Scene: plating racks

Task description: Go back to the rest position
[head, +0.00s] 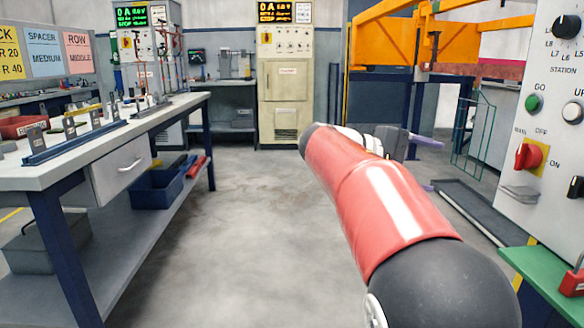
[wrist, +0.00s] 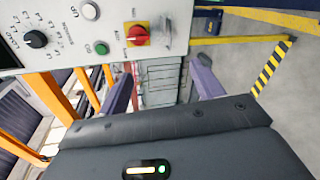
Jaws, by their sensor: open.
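My gripper (wrist: 162,82) is open and empty, with its two purple fingers apart in the wrist view. In the head view my gripper (head: 426,163) is partly hidden behind my red arm, which reaches forward over the open floor, right of centre. The fingers point to the right there, towards the control panel (head: 548,110). In the wrist view the panel (wrist: 112,18) fills the upper left, with a black dial, a green button and a red switch on a yellow plate. No touch between gripper and panel shows.
A workbench (head: 115,150) with racks and a drawer runs along the left, with a blue bin (head: 155,192) on its lower shelf. Cabinets (head: 286,85) stand at the back. A yellow-orange frame (head: 440,27) stands at the back right. The middle floor (head: 240,220) is clear.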

